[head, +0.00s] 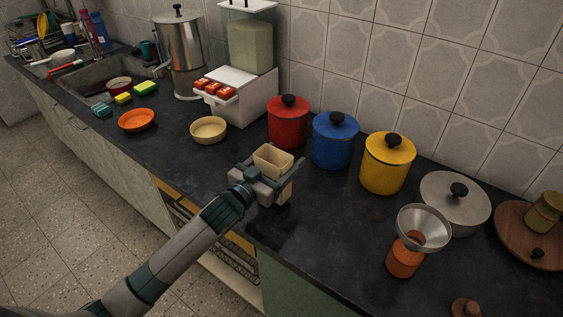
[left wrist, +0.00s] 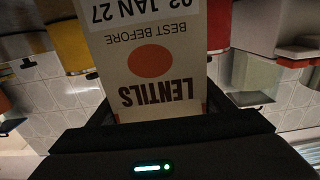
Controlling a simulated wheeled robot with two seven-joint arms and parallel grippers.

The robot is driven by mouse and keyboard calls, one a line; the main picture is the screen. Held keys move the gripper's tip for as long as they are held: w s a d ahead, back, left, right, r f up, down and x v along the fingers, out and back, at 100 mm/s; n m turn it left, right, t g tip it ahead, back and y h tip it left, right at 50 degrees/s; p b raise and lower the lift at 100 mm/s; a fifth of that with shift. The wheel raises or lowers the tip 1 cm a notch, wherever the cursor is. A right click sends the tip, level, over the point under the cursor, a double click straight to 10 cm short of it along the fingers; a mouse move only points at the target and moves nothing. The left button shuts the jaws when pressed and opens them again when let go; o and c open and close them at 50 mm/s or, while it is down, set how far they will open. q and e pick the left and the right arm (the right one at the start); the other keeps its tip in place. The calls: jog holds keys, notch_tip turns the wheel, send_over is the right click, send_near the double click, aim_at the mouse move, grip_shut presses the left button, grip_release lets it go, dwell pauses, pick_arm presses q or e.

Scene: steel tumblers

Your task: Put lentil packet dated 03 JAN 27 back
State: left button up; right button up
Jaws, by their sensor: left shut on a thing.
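My left gripper (head: 272,178) is shut on a beige lentil packet (head: 274,157) over the front part of the dark counter. Its top shows above the jaws and a part shows below them. In the left wrist view the packet (left wrist: 150,62) fills the middle, upside down, with "LENTILS", a red-orange dot, "BEST BEFORE" and a date ending in JAN 27. I cannot tell whether the packet touches the counter. My right gripper is not in view.
Red (head: 288,125), blue (head: 334,142) and yellow (head: 387,165) canisters stand behind the gripper. A steel funnel (head: 424,228) sits on an orange jar to the right. A beige bowl (head: 208,130) and a white dispenser (head: 238,98) stand left. The counter between gripper and funnel is clear.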

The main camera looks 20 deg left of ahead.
pick_arm(q)
jog(key=shift+f, duration=0.85)
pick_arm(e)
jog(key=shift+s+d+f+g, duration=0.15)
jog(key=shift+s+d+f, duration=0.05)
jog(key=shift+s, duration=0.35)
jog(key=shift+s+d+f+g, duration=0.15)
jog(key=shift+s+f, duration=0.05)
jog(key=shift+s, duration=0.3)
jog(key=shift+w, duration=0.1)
pick_arm(q)
jog(key=shift+f, duration=0.15)
jog(key=o, duration=1.8)
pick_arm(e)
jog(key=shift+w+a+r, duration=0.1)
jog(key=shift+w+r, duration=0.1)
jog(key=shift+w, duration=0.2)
